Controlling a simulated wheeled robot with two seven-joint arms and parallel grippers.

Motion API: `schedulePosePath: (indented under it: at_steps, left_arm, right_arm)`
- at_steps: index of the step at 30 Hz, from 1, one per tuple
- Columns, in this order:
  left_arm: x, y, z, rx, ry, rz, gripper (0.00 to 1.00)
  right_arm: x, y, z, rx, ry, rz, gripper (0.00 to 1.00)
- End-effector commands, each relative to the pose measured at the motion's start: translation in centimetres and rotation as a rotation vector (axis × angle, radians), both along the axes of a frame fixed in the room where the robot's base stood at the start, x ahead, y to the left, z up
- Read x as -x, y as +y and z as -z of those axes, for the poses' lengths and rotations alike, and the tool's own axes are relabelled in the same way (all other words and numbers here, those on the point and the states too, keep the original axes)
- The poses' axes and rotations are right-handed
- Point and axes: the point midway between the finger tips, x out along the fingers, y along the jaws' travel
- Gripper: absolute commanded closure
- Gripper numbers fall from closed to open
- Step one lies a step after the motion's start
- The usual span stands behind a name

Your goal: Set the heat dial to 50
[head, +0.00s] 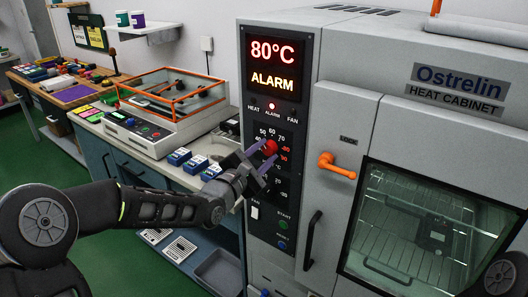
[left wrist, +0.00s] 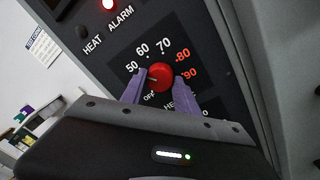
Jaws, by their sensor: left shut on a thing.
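The heat dial is a red round knob (head: 270,147) on the dark control panel of the heat cabinet (head: 345,100). My left gripper (head: 264,157) is shut on the knob, one purple finger on each side. In the left wrist view the knob (left wrist: 160,75) sits between the finger tips (left wrist: 161,82). Its scale shows 50, 60 and 70 in white, and 80 and 90 in red. A pale mark on the knob seems to point left, but its exact setting is unclear. The display (head: 273,65) reads 80°C ALARM. My right gripper is not in view.
The alarm lamp (head: 272,107) glows red above the dial. A fan dial, partly hidden, and push buttons (head: 283,225) lie below. An orange lock handle (head: 337,165) and a black door handle (head: 312,240) stick out to the right. A bench with a clear-lidded box (head: 172,95) stands left.

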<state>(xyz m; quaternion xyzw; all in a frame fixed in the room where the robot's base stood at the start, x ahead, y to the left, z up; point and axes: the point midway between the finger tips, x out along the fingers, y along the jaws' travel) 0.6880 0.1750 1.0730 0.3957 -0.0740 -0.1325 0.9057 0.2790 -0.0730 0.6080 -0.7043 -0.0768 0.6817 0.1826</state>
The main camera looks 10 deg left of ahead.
Motion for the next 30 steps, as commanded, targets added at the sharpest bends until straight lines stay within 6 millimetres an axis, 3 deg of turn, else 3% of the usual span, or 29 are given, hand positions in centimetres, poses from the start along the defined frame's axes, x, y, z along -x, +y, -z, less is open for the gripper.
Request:
schedulePosePath:
  at_steps: [15, 16, 23, 30]
  left_arm:
    - [0.0, -0.01, 0.05, 0.023, 0.009, 0.0, 1.0]
    - [0.0, -0.01, 0.05, 0.023, 0.009, 0.0, 0.61]
    - [0.0, -0.01, 0.02, 0.022, 0.009, 0.0, 0.42]
    - [0.02, 0.01, 0.01, 0.022, 0.009, 0.0, 0.42]
  right_arm:
    - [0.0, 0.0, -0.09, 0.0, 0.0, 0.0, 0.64]
    - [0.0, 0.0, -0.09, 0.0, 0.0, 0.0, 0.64]
    - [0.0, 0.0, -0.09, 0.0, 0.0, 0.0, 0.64]
    - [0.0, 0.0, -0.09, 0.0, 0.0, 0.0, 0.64]
